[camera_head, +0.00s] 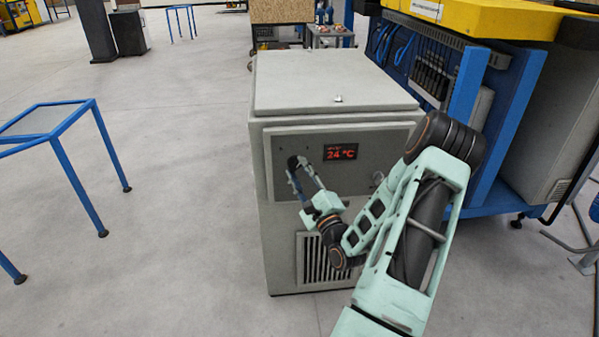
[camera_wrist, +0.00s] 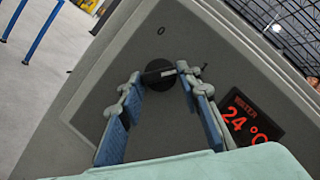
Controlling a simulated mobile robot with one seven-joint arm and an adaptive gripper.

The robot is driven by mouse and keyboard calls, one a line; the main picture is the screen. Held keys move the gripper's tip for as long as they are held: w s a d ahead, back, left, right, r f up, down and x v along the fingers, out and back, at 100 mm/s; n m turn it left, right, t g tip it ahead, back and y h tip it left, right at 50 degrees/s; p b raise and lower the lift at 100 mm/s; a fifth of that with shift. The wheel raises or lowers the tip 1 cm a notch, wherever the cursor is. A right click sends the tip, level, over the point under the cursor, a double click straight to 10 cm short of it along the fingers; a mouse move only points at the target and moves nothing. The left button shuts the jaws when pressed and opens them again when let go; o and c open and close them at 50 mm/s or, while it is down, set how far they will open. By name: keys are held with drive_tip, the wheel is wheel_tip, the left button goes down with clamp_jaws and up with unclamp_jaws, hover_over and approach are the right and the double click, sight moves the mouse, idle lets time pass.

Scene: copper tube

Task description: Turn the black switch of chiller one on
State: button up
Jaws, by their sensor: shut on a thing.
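The chiller (camera_head: 285,217) is a grey box with a front control panel. Its black switch (camera_wrist: 158,75) is a round knob with a raised bar, on the panel to the left of the red display (camera_head: 341,152). My gripper (camera_wrist: 159,76) is shut on the switch, with one finger at each end of the bar. In the head view my gripper (camera_head: 294,168) reaches the panel from below right and partly covers the switch. A "0" mark (camera_wrist: 161,30) is printed beyond the switch in the wrist view. The display (camera_wrist: 246,122) reads WATER 24 °C.
A blue-framed machine (camera_head: 478,120) with yellow parts stands close on the chiller's right. A blue-legged table (camera_head: 92,150) stands at the left. The grey floor between the table and the chiller is clear. A vent grille (camera_head: 312,258) sits below the panel.

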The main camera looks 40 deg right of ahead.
drive_tip(key=shift+m+h, duration=0.4)
drive_tip(key=shift+m, duration=0.6)
drive_tip(key=o, duration=1.2)
drive_tip(key=shift+c, duration=0.2)
drive_tip(key=v, duration=1.2)
drive_tip(key=shift+f, duration=0.3)
drive_tip(key=shift+w+a, duration=0.1)
drive_tip(key=shift+w, duration=0.1)
